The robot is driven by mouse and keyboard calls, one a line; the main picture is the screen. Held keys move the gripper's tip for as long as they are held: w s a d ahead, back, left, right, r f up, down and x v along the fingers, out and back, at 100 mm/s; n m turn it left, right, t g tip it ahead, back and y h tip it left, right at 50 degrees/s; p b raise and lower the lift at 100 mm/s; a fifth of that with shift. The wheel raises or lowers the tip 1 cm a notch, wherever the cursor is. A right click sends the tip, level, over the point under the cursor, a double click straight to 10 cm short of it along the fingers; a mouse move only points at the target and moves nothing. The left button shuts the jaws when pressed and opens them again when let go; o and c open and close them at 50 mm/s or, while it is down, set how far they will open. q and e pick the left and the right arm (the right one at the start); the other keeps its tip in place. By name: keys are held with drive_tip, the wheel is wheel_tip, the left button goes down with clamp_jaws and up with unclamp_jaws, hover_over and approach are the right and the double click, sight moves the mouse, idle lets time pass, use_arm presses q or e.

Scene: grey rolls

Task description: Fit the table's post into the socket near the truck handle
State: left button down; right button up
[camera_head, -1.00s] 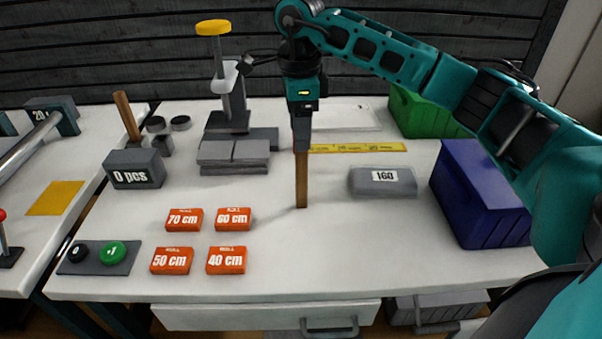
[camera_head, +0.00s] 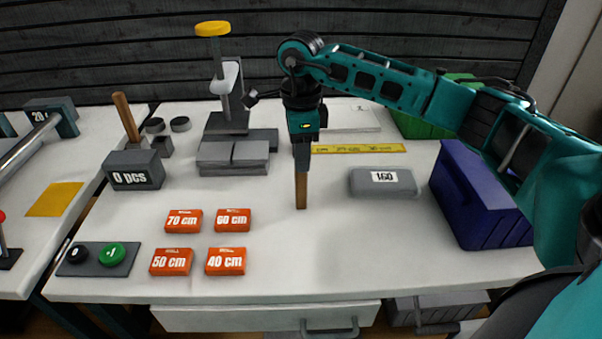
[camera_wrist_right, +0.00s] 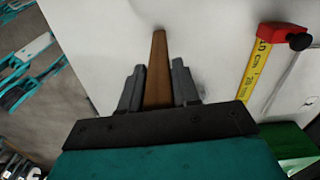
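A wooden post (camera_head: 301,190) stands upright on the white table (camera_head: 330,255); it also shows in the right wrist view (camera_wrist_right: 158,62). My right gripper (camera_head: 301,170) points straight down over it. Its two fingers (camera_wrist_right: 158,88) lie on either side of the post's upper part, very close to it; I cannot tell whether they press on it. A metal handle bar (camera_head: 32,140) runs between dark brackets on the white surface at the left, probably the truck. A second wooden post (camera_head: 126,116) stands tilted near that surface's edge. I cannot make out an empty socket. My left gripper is not in view.
A grey "0 pcs" block (camera_head: 134,170) and a clamp stand (camera_head: 228,122) are at the left. Orange length blocks (camera_head: 226,261) lie in front, a grey "160" block (camera_head: 383,184) and a blue bin (camera_head: 478,195) at the right. A yellow ruler (camera_head: 358,149) lies behind.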

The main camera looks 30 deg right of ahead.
clamp_jaws()
drive_tip(key=shift+r, duration=0.1)
